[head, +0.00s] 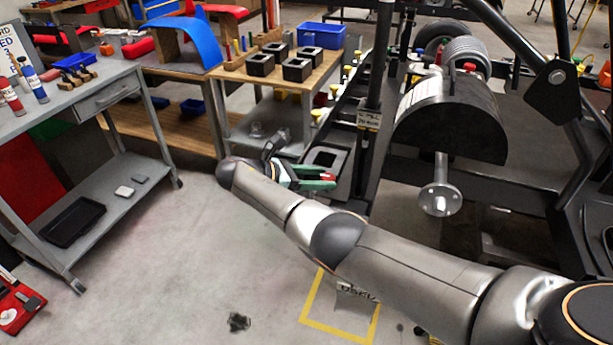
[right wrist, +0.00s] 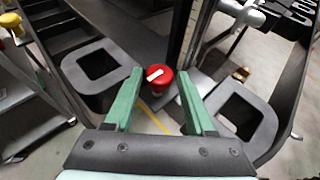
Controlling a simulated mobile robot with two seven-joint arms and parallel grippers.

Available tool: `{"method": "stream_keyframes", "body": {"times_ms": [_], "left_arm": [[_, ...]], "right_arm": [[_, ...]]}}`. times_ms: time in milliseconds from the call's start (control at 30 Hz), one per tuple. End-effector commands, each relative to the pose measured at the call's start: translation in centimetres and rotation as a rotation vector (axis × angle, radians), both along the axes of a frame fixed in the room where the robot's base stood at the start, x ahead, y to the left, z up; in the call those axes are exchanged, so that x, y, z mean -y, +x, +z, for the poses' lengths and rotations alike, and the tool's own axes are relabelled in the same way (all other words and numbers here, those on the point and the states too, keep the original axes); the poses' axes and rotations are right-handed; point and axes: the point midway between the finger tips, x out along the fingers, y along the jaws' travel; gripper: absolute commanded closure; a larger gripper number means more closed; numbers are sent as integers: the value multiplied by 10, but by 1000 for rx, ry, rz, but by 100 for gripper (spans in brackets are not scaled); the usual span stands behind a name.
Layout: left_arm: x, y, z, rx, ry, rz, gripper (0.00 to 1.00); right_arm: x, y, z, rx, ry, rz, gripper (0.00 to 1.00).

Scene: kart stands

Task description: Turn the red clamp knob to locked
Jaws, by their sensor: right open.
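My left gripper is not in view.
Dark blocks with square openings flank the knob, one on the left (right wrist: 86,86) and one on the right (right wrist: 262,118). A black upright post (head: 375,80) stands close by. A grey cart (head: 150,85) is at the left, with open floor (head: 200,240) before it.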

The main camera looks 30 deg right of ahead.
Motion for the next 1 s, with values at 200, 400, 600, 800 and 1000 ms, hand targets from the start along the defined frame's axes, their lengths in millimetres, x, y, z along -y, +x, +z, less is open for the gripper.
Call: {"method": "stream_keyframes", "body": {"times_ms": [200, 400, 600, 800, 1000], "left_arm": [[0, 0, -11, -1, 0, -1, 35], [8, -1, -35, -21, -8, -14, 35], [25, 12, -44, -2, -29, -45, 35], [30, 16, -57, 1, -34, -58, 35], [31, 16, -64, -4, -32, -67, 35]], "right_arm": [[-36, 4, 12, 3, 1, 4, 45], [-77, 8, 26, 2, 1, 2, 45], [-95, 10, 33, 3, 0, 0, 45], [-105, 11, 39, 2, 1, 0, 45], [-110, 11, 43, 1, 1, 0, 45]]}}
